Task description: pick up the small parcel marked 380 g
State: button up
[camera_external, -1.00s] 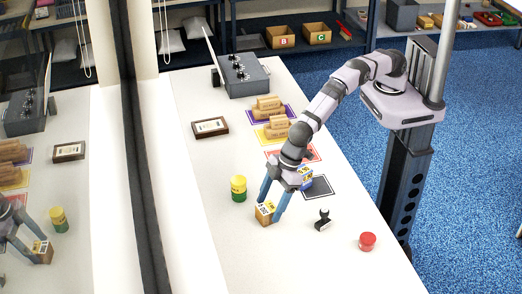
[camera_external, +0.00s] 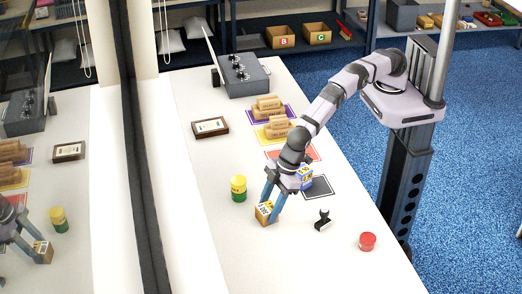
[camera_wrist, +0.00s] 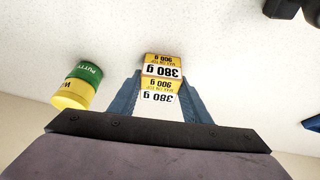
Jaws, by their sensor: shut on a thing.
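The small parcel (camera_external: 263,214) is a brown carton with yellow and white labels, in the front middle of the white table. In the wrist view the parcel (camera_wrist: 163,70) reads "380 g" and "900 g", upside down, between my fingers. My gripper (camera_external: 270,208) points down with its blue fingers shut on the parcel's sides. In the wrist view the gripper (camera_wrist: 160,88) shows a finger on either side of it. The parcel appears to rest on the table; its underside is hidden.
A yellow and green putty can (camera_external: 238,188) stands close to the left. A blue and white box (camera_external: 306,178) is partly behind my wrist, near a dark mat (camera_external: 320,188). A black clip-like part (camera_external: 322,220) and a red jar (camera_external: 367,241) are to the right. The front table is clear.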

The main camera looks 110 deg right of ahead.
aim_at(268, 206)
notch_tip(268, 206, up, 10)
jog(key=shift+r+b, duration=0.1)
jog(key=shift+b, duration=1.15)
jog(key=shift+w+d, duration=0.1)
